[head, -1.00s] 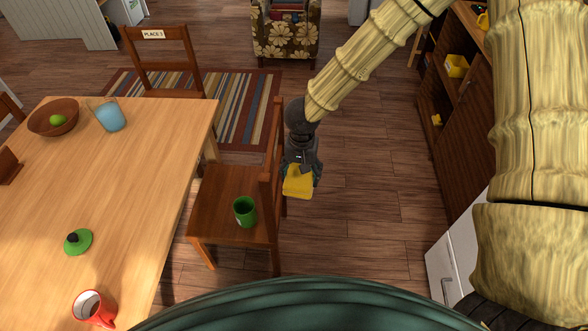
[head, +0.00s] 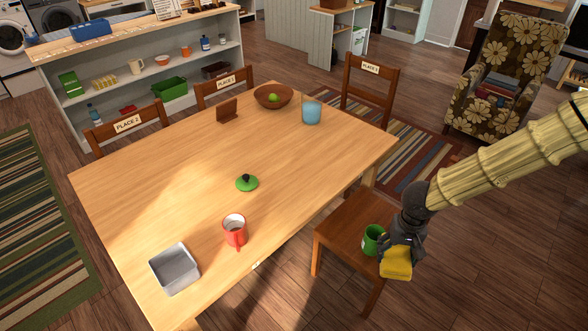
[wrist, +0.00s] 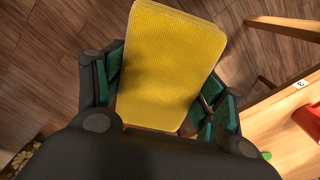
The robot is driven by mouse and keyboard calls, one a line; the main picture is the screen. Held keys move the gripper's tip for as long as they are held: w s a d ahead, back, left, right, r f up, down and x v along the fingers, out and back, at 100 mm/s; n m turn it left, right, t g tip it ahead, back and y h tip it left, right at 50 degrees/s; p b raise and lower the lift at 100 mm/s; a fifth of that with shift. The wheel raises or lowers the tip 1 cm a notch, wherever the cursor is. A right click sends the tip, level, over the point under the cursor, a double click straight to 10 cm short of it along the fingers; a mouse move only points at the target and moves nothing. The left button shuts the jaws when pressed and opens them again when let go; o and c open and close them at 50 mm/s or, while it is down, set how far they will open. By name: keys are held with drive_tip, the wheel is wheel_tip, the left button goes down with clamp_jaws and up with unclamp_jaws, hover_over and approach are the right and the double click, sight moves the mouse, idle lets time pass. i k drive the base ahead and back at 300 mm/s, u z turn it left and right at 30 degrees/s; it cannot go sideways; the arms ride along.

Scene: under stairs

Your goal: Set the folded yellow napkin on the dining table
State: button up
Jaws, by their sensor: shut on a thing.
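The folded yellow napkin (head: 396,263) is held in my gripper (head: 400,248), in front of the near right chair in the head view. In the wrist view the napkin (wrist: 172,65) fills the middle, gripped between the green-padded fingers (wrist: 160,95). The dining table (head: 310,150) stands to the left of my gripper, its top wooden and mostly bare. The napkin is apart from the table, over the chair side of it.
On the table are a red mug (head: 235,231), a grey square tin (head: 174,269), a green lid (head: 247,183), a blue cup (head: 311,112), a wooden bowl (head: 264,95) and a brown holder (head: 226,110). A green mug (head: 371,240) is on the chair (head: 340,222).

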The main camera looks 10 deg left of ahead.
sight(317, 164)
drive_tip(key=u, duration=0.25)
drive_tip(key=k, duration=0.5)
drive_tip(key=u, duration=0.1)
drive_tip(key=i, duration=1.85)
drive_tip(key=u, duration=0.35)
